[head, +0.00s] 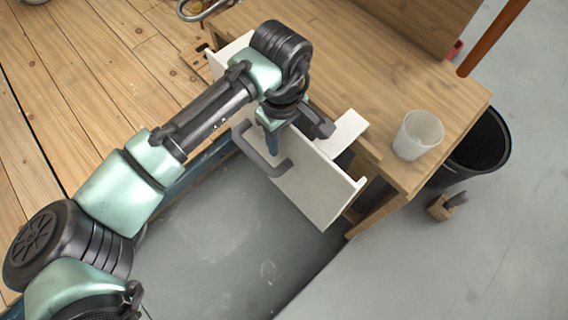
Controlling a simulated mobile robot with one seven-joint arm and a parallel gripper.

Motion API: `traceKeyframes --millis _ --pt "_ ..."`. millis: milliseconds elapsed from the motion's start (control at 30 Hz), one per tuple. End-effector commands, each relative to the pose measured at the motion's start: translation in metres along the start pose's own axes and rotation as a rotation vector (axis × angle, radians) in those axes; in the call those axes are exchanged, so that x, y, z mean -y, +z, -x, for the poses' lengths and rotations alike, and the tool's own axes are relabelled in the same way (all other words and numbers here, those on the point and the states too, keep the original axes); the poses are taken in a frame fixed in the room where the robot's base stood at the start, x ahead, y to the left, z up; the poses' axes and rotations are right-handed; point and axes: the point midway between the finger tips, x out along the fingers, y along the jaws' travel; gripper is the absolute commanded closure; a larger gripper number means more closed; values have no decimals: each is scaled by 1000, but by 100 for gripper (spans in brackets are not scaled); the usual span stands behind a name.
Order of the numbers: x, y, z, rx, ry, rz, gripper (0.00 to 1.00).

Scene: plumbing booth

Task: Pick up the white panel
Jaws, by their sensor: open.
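A white drawer (312,190) with a grey bar handle (268,160) is pulled out from under the wooden bench. A flat white piece (348,128) shows at the drawer's right end, beside the bench edge; it may be the white panel, but I cannot tell whether it is loose or part of the drawer. My gripper (272,143) points down at the drawer, close to its front and handle. My wrist covers much of the drawer's inside. The fingertips are mostly hidden, the gripper is open, and nothing shows held in it. I cannot tell whether it touches the drawer.
A translucent white cup (418,135) stands on the wooden bench (372,85) near its right corner. A black bin (480,145) and a small wooden block (440,207) are on the floor to the right. An orange-brown pole (492,38) rises behind. The grey floor in front is clear.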

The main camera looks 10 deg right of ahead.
Motion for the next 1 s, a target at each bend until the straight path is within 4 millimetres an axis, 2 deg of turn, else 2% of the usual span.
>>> traceKeyframes --millis 600,667,867,1000 --pt "0 0 -1 1 1 1 55" --pt "0 0 -2 0 0 0 64" --pt "0 0 -2 0 0 0 100" --pt "0 0 -2 0 0 0 100"
